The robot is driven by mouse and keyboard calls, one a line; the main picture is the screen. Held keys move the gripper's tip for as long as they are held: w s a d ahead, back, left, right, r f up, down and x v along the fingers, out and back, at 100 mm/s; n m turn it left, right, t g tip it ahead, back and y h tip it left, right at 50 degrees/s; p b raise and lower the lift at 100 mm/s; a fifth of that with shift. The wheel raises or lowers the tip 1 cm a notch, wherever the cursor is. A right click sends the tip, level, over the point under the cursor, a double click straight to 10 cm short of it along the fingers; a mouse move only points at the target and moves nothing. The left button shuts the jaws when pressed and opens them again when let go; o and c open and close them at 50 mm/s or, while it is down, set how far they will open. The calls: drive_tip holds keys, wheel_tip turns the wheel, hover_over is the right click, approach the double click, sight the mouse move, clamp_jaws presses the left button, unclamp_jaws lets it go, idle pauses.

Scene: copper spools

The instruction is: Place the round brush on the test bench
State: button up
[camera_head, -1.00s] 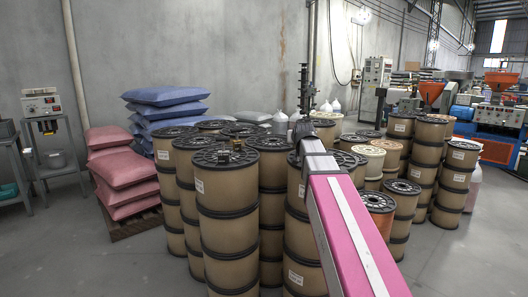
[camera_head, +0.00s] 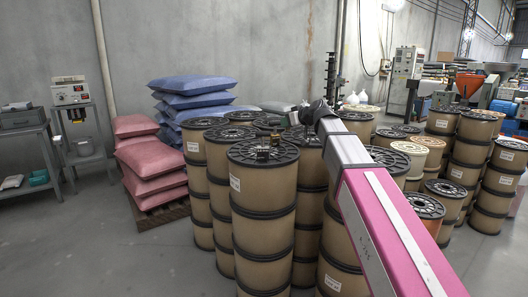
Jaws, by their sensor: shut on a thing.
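My gripper (camera_head: 318,111) is the dark end beyond my pink and white arm, seen small above the copper spools in the middle. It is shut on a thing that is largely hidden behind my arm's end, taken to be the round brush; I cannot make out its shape. No brush shows elsewhere. A grey metal bench (camera_head: 26,129) at the left edge, probably the test bench, bears a grey box and a small teal-and-white item. It stands well to the left of my gripper. A narrower stand with a meter device (camera_head: 70,94) is beside it.
Tall stacks of brown spools (camera_head: 264,205) fill the middle and right. A small dark-and-brass item (camera_head: 263,152) sits on a front spool. Pink sacks (camera_head: 150,165) on a pallet and blue sacks (camera_head: 195,88) stand left of the spools. The floor at front left is clear.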

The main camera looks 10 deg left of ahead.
drive_tip(key=s+a+n+g, duration=0.1)
drive_tip(key=s+a, duration=0.1)
drive_tip(key=a, duration=0.2)
drive_tip(key=shift+y, duration=0.4)
wheel_tip(320, 180, down, 9)
drive_tip(key=shift+w, duration=0.1)
drive_tip(key=o, duration=0.9)
drive_tip(key=shift+f, duration=0.1)
